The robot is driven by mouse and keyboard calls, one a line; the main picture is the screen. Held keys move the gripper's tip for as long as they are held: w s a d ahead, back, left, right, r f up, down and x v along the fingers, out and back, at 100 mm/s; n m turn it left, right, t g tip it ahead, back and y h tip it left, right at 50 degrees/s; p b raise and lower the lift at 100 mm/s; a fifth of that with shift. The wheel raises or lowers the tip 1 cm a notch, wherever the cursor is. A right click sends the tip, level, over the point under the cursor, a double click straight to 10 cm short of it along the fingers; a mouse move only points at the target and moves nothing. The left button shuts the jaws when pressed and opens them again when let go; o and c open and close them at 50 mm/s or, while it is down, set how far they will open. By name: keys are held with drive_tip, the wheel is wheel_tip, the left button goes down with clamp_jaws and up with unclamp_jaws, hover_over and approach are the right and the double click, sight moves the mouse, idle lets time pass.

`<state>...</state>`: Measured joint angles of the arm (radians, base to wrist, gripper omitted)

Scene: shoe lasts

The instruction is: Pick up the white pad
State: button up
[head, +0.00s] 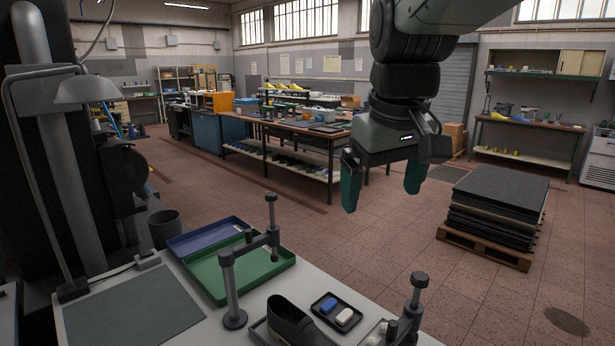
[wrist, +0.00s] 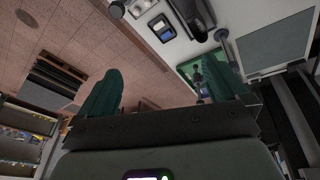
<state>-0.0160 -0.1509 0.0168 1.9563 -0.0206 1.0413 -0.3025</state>
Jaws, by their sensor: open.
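The white pad (head: 344,316) lies in a small black tray (head: 320,316) near the front edge of the bench, beside a blue pad (head: 328,305). The small tray with its pads also shows at the top of the wrist view (wrist: 149,27), too small for clear detail. My gripper (head: 383,186) is open and empty, with its two green fingers apart. It hangs high, well above and apart from the tray. In the wrist view my gripper (wrist: 163,70) has nothing between its fingers.
A dark shoe (head: 288,322) stands left of the small tray. Upright metal posts (head: 231,290) and (head: 412,305) rise near it. A green tray (head: 225,278), a blue tray (head: 195,238) and a grey-green mat (head: 130,308) lie further left. A stacked pallet (head: 495,215) stands on the floor.

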drive_tip(key=s+m+t, duration=0.1)
drive_tip(key=s, duration=0.7)
drive_tip(key=shift+d+m, duration=0.15)
drive_tip(key=shift+m, duration=0.15)
drive_tip(key=shift+m+t, duration=0.6)
drive_tip(key=shift+m, duration=0.3)
drive_tip(key=s+f, duration=0.1)
drive_tip(key=s, duration=0.1)
drive_tip(key=s+f, duration=0.1)
drive_tip(key=s, duration=0.2)
drive_tip(key=s+f, duration=0.1)
drive_tip(key=s, duration=0.2)
drive_tip(key=shift+f, duration=0.35)
drive_tip(key=shift+c, duration=0.5)
drive_tip(key=shift+s+d+f, duration=0.1)
drive_tip(key=shift+s+f, duration=0.05)
drive_tip(key=shift+s, duration=0.05)
drive_tip(key=c, duration=1)
drive_tip(key=shift+o, duration=0.2)
